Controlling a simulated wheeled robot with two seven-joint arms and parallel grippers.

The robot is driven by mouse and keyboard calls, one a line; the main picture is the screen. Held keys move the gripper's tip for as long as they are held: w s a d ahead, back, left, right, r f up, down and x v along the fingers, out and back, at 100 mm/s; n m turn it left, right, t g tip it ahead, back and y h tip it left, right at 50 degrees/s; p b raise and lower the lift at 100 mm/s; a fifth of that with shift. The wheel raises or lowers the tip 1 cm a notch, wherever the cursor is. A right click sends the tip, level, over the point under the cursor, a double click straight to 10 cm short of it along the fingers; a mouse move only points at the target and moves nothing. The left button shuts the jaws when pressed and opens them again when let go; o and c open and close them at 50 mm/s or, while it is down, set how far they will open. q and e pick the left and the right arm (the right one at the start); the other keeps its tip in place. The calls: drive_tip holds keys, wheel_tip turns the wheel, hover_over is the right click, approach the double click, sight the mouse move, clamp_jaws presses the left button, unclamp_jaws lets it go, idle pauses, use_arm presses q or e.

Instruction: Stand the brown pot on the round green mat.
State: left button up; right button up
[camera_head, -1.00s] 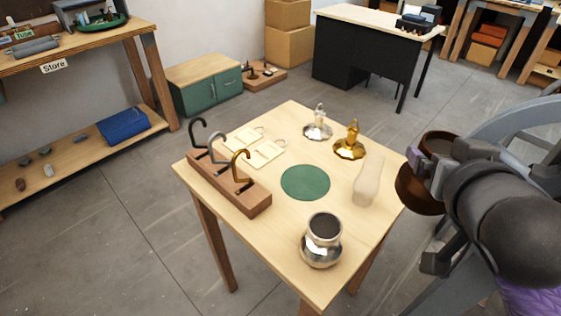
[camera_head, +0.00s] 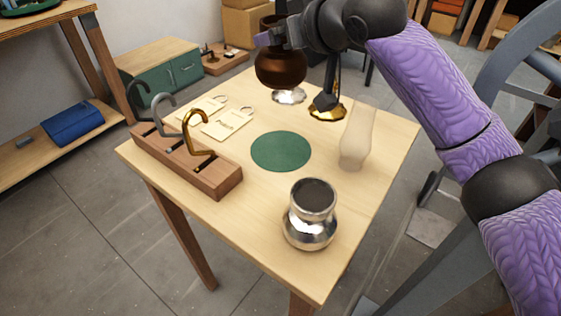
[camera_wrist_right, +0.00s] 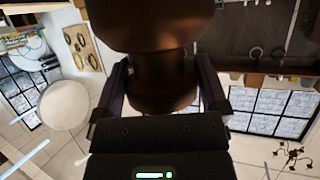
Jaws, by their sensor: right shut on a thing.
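The brown pot (camera_head: 281,68) is a dark, glossy, rounded pot. My right gripper (camera_head: 280,32) is shut on its upper part and holds it in the air over the far side of the table. In the right wrist view the pot (camera_wrist_right: 160,65) sits between the two fingers (camera_wrist_right: 163,88). The round green mat (camera_head: 281,151) lies flat and bare in the middle of the wooden table, nearer to the head camera than the pot in the picture. My left gripper is not in view.
A silver pot (camera_head: 311,215) stands at the table's near edge. A pale frosted vase (camera_head: 357,138) stands right of the mat. A wooden rack with hooks (camera_head: 187,160) is at the left. Silver (camera_head: 289,97) and gold (camera_head: 327,110) pieces stand behind the mat, partly hidden.

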sight(283, 76)
drive_tip(key=f+b, duration=0.6)
drive_tip(key=shift+w+a+f, duration=0.1)
drive_tip(key=shift+w+f, duration=0.05)
drive_tip(key=shift+w, duration=0.25)
drive_tip(key=shift+f+b, duration=0.3)
drive_tip(key=shift+b, duration=0.25)
drive_tip(key=shift+f, duration=0.25)
wheel_tip(283, 76, down, 10)
drive_tip(key=b, duration=0.6)
drive_tip(key=shift+s+r, duration=0.1)
drive_tip(key=shift+r, duration=0.15)
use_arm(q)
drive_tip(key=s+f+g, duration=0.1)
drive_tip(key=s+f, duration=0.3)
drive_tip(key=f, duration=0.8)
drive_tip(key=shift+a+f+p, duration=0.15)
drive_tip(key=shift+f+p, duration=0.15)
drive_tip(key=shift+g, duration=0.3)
use_arm(e)
drive_tip(key=o, duration=1.2)
